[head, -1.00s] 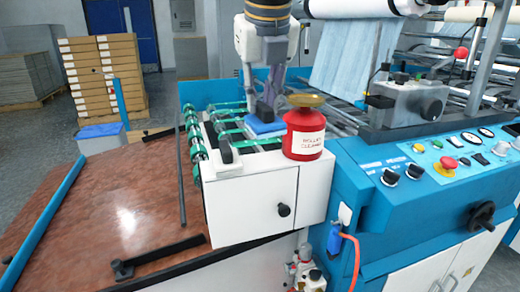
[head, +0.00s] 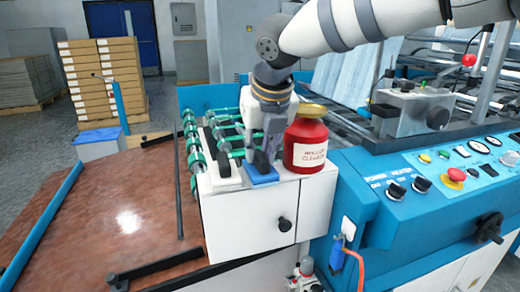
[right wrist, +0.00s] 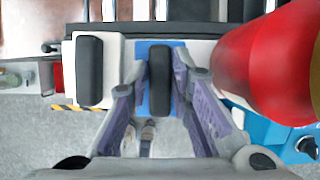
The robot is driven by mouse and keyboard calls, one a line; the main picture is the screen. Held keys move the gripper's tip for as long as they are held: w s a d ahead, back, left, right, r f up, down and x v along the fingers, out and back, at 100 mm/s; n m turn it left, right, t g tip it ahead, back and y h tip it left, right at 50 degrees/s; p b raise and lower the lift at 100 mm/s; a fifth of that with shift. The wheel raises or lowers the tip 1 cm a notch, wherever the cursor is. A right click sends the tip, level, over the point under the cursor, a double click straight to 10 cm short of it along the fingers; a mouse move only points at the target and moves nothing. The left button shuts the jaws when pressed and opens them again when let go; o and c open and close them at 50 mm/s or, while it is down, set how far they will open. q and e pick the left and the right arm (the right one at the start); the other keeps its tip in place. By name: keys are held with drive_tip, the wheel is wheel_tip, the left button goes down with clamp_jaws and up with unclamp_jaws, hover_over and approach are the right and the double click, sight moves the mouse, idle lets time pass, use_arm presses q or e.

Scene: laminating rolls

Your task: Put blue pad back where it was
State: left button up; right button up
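The blue pad (head: 262,173) is a flat blue block with a black handle. It is at the front of the white cabinet's top (head: 222,186), between a black-handled pad and the red roller cleaner can (head: 305,150). My right gripper (head: 262,160) points down over it. In the right wrist view, the blue pad (right wrist: 142,52) shows under its upright black handle, and the purple-grey fingers (right wrist: 160,85) close in on both sides of that handle. They look shut on it. Part of the pad is hidden by the fingers. My left gripper is not in view.
The black-handled pad (head: 224,166) stands close on the left; it also shows in the right wrist view (right wrist: 90,70). The red can (right wrist: 265,65) is close on the right. Green-ringed rollers (head: 225,130) lie behind. The control panel (head: 430,185) is farther right.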

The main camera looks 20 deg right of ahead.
drive_tip(key=shift+o, duration=1.1)
drive_tip(key=shift+s+r, duration=0.1)
drive_tip(key=shift+r, duration=0.25)
drive_tip(key=v, duration=1.1)
drive_tip(key=shift+s, duration=0.1)
